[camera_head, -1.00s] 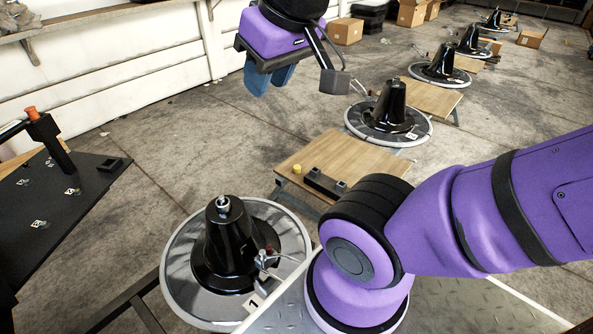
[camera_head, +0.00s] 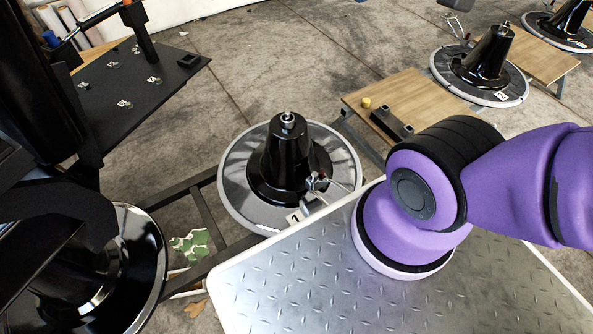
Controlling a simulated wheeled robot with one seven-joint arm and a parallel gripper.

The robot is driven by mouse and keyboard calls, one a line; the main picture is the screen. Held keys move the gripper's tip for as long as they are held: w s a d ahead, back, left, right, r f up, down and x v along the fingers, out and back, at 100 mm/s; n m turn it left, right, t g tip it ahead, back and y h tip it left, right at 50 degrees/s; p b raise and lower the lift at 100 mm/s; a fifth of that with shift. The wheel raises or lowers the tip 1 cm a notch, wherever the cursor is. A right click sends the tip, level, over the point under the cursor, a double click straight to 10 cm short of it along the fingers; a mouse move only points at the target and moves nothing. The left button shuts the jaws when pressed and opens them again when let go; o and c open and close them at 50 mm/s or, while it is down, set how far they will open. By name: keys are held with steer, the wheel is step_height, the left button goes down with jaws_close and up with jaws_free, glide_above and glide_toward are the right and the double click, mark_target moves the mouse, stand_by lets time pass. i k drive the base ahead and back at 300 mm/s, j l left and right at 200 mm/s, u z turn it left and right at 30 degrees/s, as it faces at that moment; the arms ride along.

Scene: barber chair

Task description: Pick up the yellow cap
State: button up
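The yellow cap (camera_head: 366,102) is a small yellow piece at the left part of a wooden board (camera_head: 405,98), beside a dark holder block (camera_head: 392,125). It stands clear of my arm. My gripper is out of frame now; only a small grey piece, seemingly a part beside it, shows at the top edge right of centre. Its fingers are hidden, so its opening does not show.
A black chair pedestal (camera_head: 285,160) on a round grey base, marked 1, stands left of the board. Pedestal 2 (camera_head: 485,62) stands to the right. A black table (camera_head: 128,85) is at upper left. Bare concrete floor lies behind the board.

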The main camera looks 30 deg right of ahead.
mark_target(365, 104)
steer(key=k+l, duration=0.25)
steer(key=l, duration=0.15)
steer(key=k+l, duration=0.1)
steer(key=l, duration=0.35)
steer(key=k+l, duration=0.1)
steer(key=l, duration=0.35)
steer(key=k+l, duration=0.1)
steer(key=l, duration=0.75)
steer(key=k+l, duration=0.15)
steer(key=l, duration=0.3)
steer(key=i+l, duration=0.3)
steer(key=l, duration=0.2)
steer(key=i+l, duration=0.6)
steer(key=i, duration=0.15)
steer(key=u, duration=0.05)
